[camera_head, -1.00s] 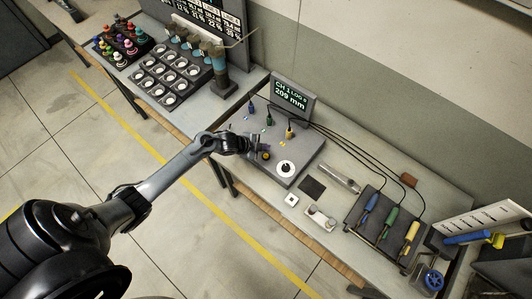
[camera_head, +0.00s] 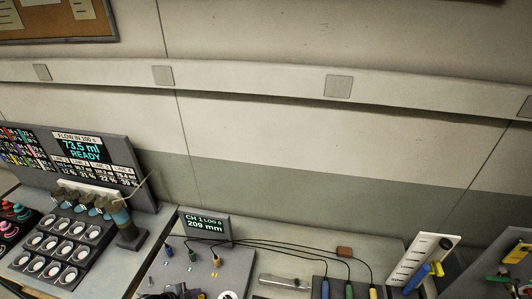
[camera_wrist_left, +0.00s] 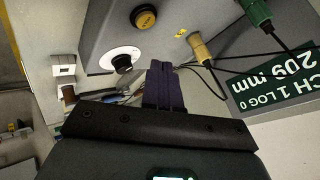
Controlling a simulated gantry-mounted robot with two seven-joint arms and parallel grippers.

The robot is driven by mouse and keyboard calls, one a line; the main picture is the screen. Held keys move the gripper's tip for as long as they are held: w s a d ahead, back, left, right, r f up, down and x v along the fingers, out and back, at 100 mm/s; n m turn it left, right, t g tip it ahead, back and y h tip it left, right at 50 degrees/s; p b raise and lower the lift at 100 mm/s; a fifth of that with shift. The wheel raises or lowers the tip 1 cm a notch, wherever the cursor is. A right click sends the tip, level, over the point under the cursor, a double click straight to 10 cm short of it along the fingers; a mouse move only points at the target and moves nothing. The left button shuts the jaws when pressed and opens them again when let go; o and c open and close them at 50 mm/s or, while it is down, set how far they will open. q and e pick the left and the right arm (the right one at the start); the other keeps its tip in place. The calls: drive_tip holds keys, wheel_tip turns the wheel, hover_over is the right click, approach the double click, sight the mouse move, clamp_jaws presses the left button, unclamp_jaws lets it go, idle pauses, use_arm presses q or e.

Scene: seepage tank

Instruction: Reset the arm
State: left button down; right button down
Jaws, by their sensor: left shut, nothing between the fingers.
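My left gripper (camera_wrist_left: 162,70) shows in the left wrist view, its dark fingers together with nothing between them. They are near the grey meter box (camera_wrist_left: 185,20), close to its white dial (camera_wrist_left: 112,62) with a black knob and below its yellow button (camera_wrist_left: 144,17). I cannot tell whether they touch the box. In the head view only a dark bit of the left gripper (camera_head: 178,292) shows at the bottom edge, in front of the box. The rest of the left arm is out of that view. My right gripper is not in view.
The meter display (camera_head: 205,224) reads 209 mm, with blue, green and yellow plugs (camera_head: 216,260) below. Black cables run to coloured probes (camera_head: 349,290) at right. Sample cups (camera_head: 66,247) and a flow screen (camera_head: 84,150) stand left. The wall (camera_head: 310,140) fills the upper view.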

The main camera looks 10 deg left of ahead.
use_arm(q)
drive_tip(key=s+d+n+g+p, duration=0.1)
drive_tip(key=s+d+p, duration=0.1)
drive_tip(key=s+d, duration=1.05)
drive_tip(key=s+r+n+g+y, duration=0.1)
drive_tip(key=s+r+n, duration=0.4)
drive_tip(key=r, duration=0.4)
drive_tip(key=s+r+n+g+y+p, duration=0.1)
drive_tip(key=s+r+n, duration=0.4)
drive_tip(key=r, duration=0.5)
drive_tip(key=shift+s+a+r+g+y, duration=0.2)
drive_tip(key=shift+s+g+y, duration=0.4)
drive_tip(key=shift+g+y, duration=0.1)
